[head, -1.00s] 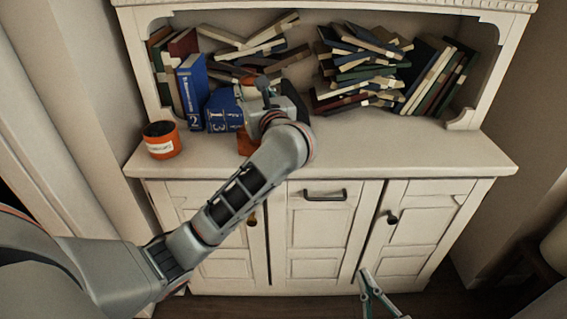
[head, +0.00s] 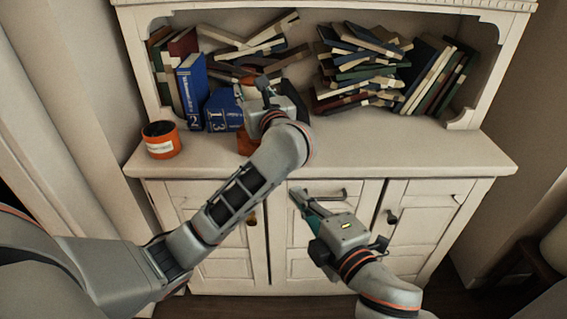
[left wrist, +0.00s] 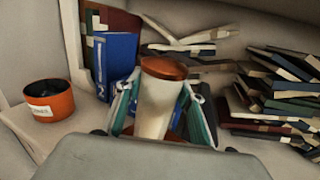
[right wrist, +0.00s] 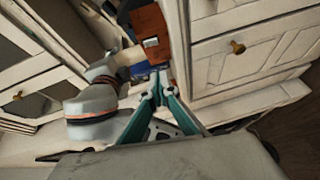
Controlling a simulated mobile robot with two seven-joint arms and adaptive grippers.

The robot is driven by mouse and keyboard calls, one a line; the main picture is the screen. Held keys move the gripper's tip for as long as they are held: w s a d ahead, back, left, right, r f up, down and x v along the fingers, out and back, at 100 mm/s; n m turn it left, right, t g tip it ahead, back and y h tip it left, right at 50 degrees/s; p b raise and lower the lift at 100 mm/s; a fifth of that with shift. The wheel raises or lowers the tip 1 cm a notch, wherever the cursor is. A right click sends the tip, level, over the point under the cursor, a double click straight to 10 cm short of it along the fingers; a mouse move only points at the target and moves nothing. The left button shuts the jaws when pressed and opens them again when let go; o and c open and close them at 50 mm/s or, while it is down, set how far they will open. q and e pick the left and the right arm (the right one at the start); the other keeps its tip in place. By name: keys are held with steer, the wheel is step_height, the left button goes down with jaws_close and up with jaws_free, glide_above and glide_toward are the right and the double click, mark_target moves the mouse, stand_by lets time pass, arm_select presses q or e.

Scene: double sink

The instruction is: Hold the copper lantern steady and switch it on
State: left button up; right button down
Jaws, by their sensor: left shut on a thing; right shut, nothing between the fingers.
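The copper lantern stands upright on the cabinet top, mostly hidden behind my left gripper in the head view, where its copper base (head: 246,143) shows. In the left wrist view its copper cap (left wrist: 164,68) and pale body (left wrist: 154,108) sit between the teal fingers of my left gripper (left wrist: 160,105), which is shut on it. In the right wrist view its copper base (right wrist: 150,28) shows, with a small pale patch that may be the switch. My right gripper (head: 298,194) is shut and empty, in front of the cabinet doors, below the top and apart from the lantern.
An orange pot (head: 161,141) stands at the left of the cabinet top. Blue books (head: 192,92) stand behind the lantern, and a messy pile of books (head: 360,65) fills the shelf's middle. The top's right part (head: 400,140) is clear.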

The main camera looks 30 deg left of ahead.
steer(key=shift+a, duration=0.1)
stand_by(0.3)
arm_select(q)
steer(key=shift+f, duration=0.1)
arm_select(e)
steer(key=w+d+x, duration=0.1)
steer(key=w+x, duration=0.1)
steer(key=x, duration=1)
steer(key=shift+w, duration=0.45)
steer(key=shift+a+f, duration=0.1)
steer(key=shift+w+f, duration=0.1)
steer(key=shift+w, duration=0.15)
steer(key=shift+s, duration=0.1)
